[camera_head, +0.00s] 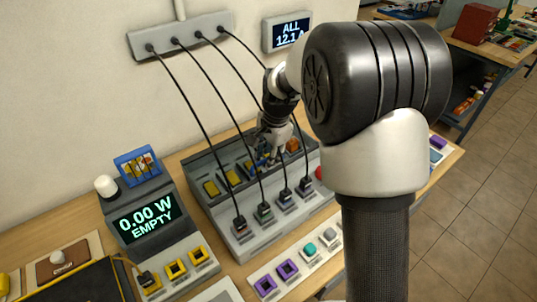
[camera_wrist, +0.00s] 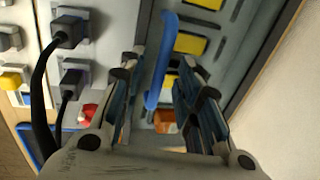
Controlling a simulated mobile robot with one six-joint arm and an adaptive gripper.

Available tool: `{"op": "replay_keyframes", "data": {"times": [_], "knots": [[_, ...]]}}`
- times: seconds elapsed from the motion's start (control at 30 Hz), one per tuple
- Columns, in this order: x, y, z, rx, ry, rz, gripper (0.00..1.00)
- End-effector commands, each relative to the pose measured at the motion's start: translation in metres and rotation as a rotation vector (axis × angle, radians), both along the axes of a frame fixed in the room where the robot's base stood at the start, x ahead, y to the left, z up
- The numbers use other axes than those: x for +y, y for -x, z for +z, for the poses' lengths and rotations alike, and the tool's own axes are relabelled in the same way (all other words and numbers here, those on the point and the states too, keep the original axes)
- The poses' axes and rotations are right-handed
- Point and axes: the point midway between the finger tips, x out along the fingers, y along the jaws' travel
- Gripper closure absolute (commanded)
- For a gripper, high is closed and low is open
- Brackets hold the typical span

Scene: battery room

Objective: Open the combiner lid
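The combiner (camera_head: 245,235) is a grey box on the bench, with several black cables plugged into its front row. Its rear part holds a recess with yellow blocks (camera_head: 211,188), and what looks like a lid covers it; whether it is fully shut I cannot tell. A blue bar handle (camera_wrist: 160,65) stands between my fingers in the wrist view. My gripper (camera_head: 268,150) is over the combiner's rear part, partly hidden by my arm in the head view. In the wrist view my gripper (camera_wrist: 160,75) is open, with one finger on each side of the handle and gaps showing.
An orange block (camera_wrist: 166,121) lies below the handle in the wrist view. A meter reading "0.00 W EMPTY" (camera_head: 146,220) stands left of the combiner. Cables (camera_head: 195,95) hang from a wall strip (camera_head: 180,37) close to my arm. A red knob (camera_head: 319,173) is at the combiner's right.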

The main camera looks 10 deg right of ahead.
Motion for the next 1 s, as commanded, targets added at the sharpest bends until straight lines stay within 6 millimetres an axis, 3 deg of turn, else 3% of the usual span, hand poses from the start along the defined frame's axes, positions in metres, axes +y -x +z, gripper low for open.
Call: {"op": "replay_keyframes", "data": {"times": [0.5, 1.0], "knots": [[-0.0001, 0.0002, 0.0002, 0.000, 0.000, 0.000, 1.00], [-0.0001, 0.0001, 0.0003, 0.001, 0.000, 0.000, 1.00]]}}
